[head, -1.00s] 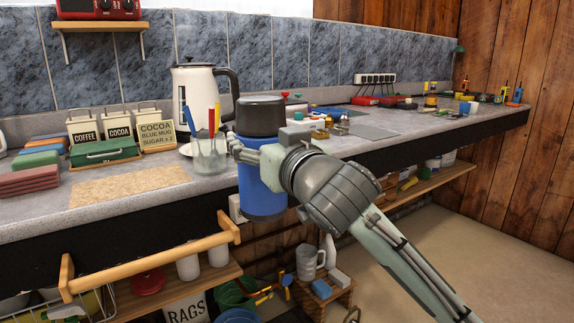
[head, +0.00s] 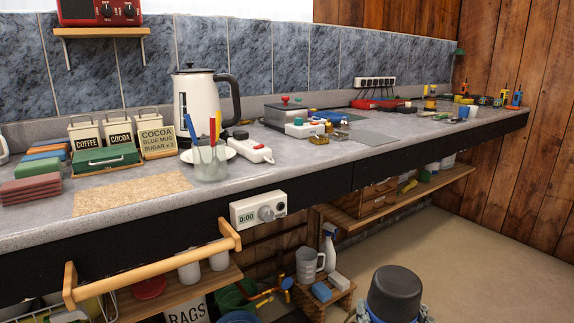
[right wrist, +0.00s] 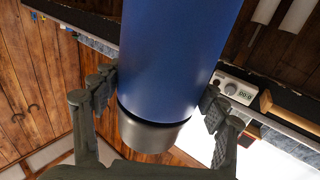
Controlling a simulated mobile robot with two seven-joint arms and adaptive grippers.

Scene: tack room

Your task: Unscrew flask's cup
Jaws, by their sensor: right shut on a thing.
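The flask has a blue body (right wrist: 178,55) and a dark cup (head: 394,290) on its top end. In the head view it is at the bottom edge, right of centre, with most of its body cut off. My right gripper (right wrist: 158,100) is shut on the blue body. In the right wrist view its fingers press on both sides, close to the metallic-looking cup (right wrist: 150,132), which appears lowest there. The cup is on the flask. Only small bits of my right gripper show in the head view, beside the cup. My left gripper is not in view.
The grey counter (head: 260,180) runs along the wall, holding a white kettle (head: 208,105), a glass of utensils (head: 210,160) and tins. A white timer (head: 258,209) is on its front edge. A wooden rail (head: 155,268) juts out at lower left. Open floor lies at right.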

